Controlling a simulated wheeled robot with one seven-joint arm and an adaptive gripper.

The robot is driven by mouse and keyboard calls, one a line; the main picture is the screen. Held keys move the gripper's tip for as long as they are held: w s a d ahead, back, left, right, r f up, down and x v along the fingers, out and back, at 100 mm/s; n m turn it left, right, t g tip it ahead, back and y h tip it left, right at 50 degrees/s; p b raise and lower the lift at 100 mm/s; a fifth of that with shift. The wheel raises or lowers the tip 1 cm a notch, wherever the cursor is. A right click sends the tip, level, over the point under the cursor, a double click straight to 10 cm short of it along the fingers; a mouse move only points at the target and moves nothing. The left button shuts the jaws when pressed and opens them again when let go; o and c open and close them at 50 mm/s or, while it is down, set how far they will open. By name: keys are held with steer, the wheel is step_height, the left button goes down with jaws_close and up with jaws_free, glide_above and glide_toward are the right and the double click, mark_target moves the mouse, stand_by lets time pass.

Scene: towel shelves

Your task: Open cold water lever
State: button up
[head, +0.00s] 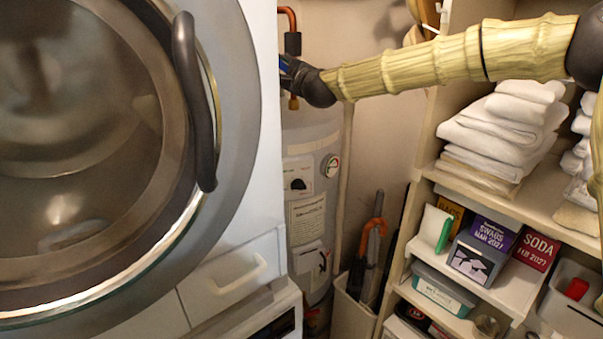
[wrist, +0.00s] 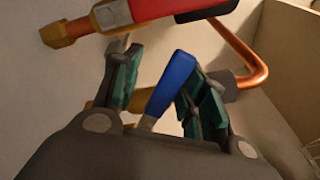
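A blue lever (wrist: 172,82), which looks like the cold water lever, stands tilted between the fingers of my gripper (wrist: 163,85) in the wrist view. The fingers are apart, with a clear gap between the left finger and the lever. The right finger is close beside the lever; I cannot tell whether they touch. Part of the lever's lower end is hidden behind my gripper. In the head view my gripper (head: 292,76) is at the top of the water heater (head: 313,140), partly hidden behind the washer edge.
A red lever (wrist: 165,8) on a brass valve is just above the fingers, with a copper pipe (wrist: 246,57) at right. In the head view the washer (head: 235,120) stands close on the left, and shelves (head: 440,185) with towels and boxes on the right.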

steer(key=s+d+f+n+p, duration=0.1)
steer(key=s+d+f+n, duration=0.15)
steer(key=s, duration=0.25)
steer(key=s+d+f+n, duration=0.1)
steer(key=s+n, duration=0.2)
steer(key=s, duration=0.3)
steer(key=s+f+n+g, duration=0.1)
steer(key=f, duration=0.6)
steer(key=s+f+g+h+b, duration=0.1)
steer(key=f, duration=0.6)
steer(key=s+f+n+g, duration=0.1)
steer(key=f, duration=0.7)
steer(key=shift+d+n+b, duration=0.35)
steer(key=shift+d, duration=0.05)
steer(key=shift+s+f, duration=0.35)
steer(key=shift+f, duration=0.55)
